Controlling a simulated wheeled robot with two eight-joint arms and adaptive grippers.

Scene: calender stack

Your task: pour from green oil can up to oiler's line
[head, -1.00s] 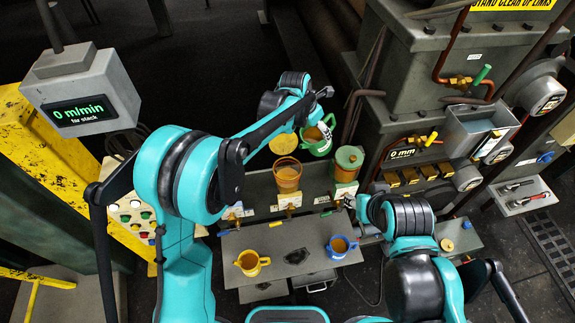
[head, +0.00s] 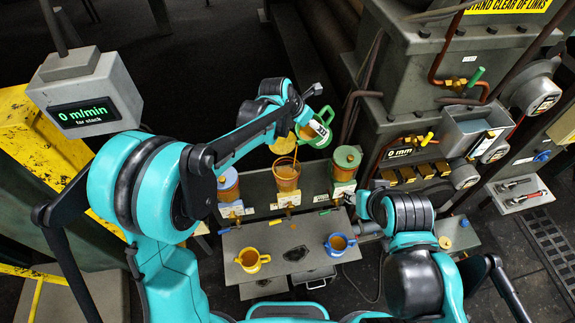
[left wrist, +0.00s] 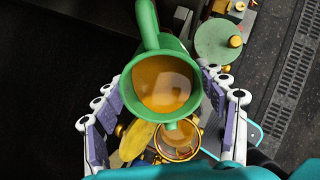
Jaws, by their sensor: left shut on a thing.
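My left gripper (left wrist: 162,110) is shut on the green oil can (head: 316,134), its fingers on both sides of the can body in the left wrist view. The can (left wrist: 150,54) holds amber oil and is tilted above the middle oiler (head: 286,180). A thin amber stream (head: 295,154) runs from the can into this oiler, which holds brownish oil. Its yellow lid (head: 284,146) is swung aside; it also shows in the left wrist view (left wrist: 136,142). The oiler's line is too small to make out. My right gripper (head: 350,200) is near the right oiler, its jaws unclear.
A blue-lidded oiler (head: 228,184) stands left of the middle one, and a green-lidded oiler (head: 345,166) right. A yellow can (head: 250,260) and a blue can (head: 338,244) stand on the grey table (head: 290,275). Grey machine housing (head: 415,70) rises at the right.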

